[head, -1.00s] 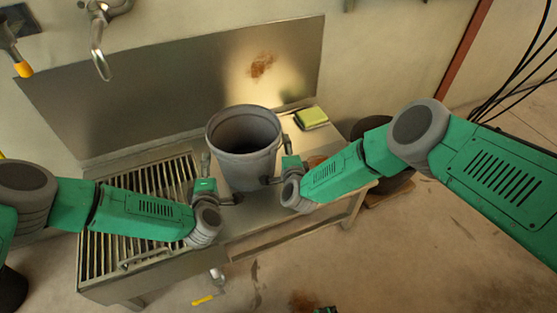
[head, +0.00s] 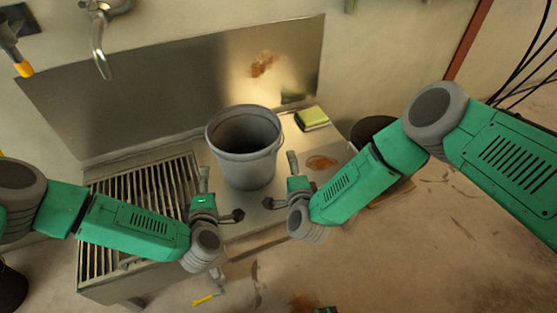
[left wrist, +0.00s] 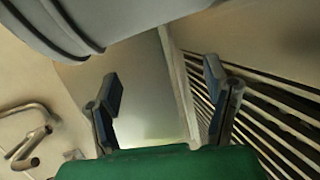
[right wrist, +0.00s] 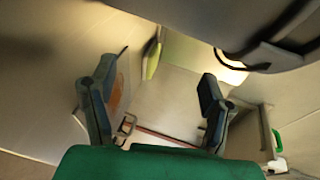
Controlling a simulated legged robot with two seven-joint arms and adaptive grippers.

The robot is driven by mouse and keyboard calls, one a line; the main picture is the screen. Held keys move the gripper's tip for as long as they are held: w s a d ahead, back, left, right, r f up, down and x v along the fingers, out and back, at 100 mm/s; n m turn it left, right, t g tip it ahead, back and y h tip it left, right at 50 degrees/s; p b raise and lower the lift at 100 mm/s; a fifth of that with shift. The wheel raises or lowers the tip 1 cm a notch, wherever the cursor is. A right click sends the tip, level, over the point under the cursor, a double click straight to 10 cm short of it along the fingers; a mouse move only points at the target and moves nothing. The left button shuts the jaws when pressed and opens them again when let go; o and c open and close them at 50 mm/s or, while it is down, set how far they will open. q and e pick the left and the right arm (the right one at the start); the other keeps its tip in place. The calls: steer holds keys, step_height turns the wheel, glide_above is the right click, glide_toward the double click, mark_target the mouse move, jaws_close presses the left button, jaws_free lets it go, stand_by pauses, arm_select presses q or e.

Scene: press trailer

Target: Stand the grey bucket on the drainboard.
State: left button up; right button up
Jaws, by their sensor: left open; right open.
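The grey bucket (head: 245,165) stands upright on the flat metal top, just right of the slatted drainboard (head: 125,187) in the head view. Its side fills the top of the left wrist view (left wrist: 130,18) and the upper right of the right wrist view (right wrist: 200,15). My left gripper (head: 221,195) is open and empty at the bucket's near left, apart from it. The drainboard slats show beside it in the left wrist view (left wrist: 275,120). My right gripper (head: 280,181) is open and empty at the bucket's near right, also apart from it.
A yellow-green sponge (head: 311,118) lies on the top behind my right gripper. A rusty stain (head: 321,162) is right of that gripper. A tap (head: 98,40) hangs from the wall at upper left. A dark round container (head: 375,130) stands beyond the right end.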

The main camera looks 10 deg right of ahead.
steer(key=shift+v, duration=1.4)
